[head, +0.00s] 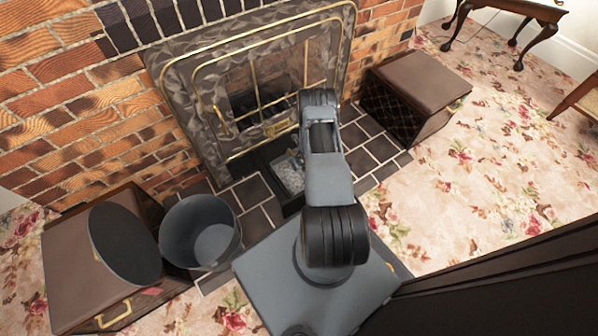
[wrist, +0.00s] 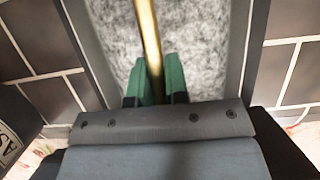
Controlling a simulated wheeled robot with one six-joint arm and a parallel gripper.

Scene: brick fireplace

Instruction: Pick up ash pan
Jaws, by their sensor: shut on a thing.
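The ash pan (wrist: 239,45) is a grey, straight-sided tray filled with pale speckled ash. In the head view the ash pan (head: 284,198) lies on the dark hearth tiles before the fireplace, partly covered by my arm. A brass rod (wrist: 149,35) runs above the ash in the wrist view. My gripper (wrist: 158,78) has its two green fingers on either side of this rod, closed on it. In the head view my arm hides the fingers.
A grey bucket (head: 201,232) stands at the left with a dark round lid (head: 125,245) leaning beside it on a brown box (head: 75,255). Another brown box (head: 415,85) stands right. A brass-framed fire screen (head: 215,85) stands behind. Floral carpet (head: 500,150) lies open at right.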

